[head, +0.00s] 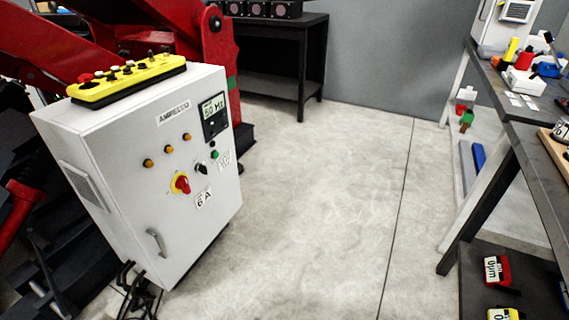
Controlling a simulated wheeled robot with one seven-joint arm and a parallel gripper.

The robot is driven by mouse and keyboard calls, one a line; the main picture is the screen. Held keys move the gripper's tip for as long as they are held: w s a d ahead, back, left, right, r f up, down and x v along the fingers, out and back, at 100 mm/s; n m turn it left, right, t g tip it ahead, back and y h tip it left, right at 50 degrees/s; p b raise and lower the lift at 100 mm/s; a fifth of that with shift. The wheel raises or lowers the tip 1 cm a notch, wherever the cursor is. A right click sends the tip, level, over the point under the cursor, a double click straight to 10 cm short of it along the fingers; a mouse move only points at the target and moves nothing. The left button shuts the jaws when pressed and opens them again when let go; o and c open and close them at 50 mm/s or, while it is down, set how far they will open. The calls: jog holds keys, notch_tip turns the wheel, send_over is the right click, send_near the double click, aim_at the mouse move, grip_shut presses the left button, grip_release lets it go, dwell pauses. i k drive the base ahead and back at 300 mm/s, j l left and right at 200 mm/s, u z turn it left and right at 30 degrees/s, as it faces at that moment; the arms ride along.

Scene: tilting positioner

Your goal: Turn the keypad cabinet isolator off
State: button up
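The white keypad cabinet (120,180) stands at the left in the head view, with a yellow control box (128,82) with buttons lying on its top. The isolator (181,184) is a red rotary knob on a round yellow plate, on the cabinet's front face. Its handle looks roughly upright, but I cannot read any position marks. A small black selector switch (202,169) sits to its right. A "6 A" label (203,198) is below right of the isolator. My gripper is not in view.
The cabinet has a door handle (155,242), a meter (213,115), amber lamps (168,150) and a green button (214,154). Cables lie at its foot. Red machinery (180,35) stands behind. A dark workbench (545,120) is at right. The floor (310,220) between is clear.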

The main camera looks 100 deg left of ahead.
aim_at(183, 183)
jog(key=j+u, duration=0.1)
jog(key=u, duration=1.9)
jog(key=i+u, duration=0.1)
jog(key=u, duration=0.3)
jog(key=i+u, duration=0.15)
jog(key=u, duration=0.3)
jog(key=i+l+u, duration=0.1)
jog(key=u, duration=0.3)
jog(key=i+l+u, duration=0.1)
jog(key=u, duration=0.3)
jog(key=l+u, duration=0.15)
jog(key=u, duration=0.3)
jog(key=i+l+u, duration=0.2)
jog(key=l+u, duration=0.7)
jog(key=l, duration=0.25)
jog(key=l+u, duration=0.45)
jog(key=l, duration=0.75)
jog(key=k+l, duration=0.1)
jog(key=l, duration=1)
jog(key=k+u, duration=0.05)
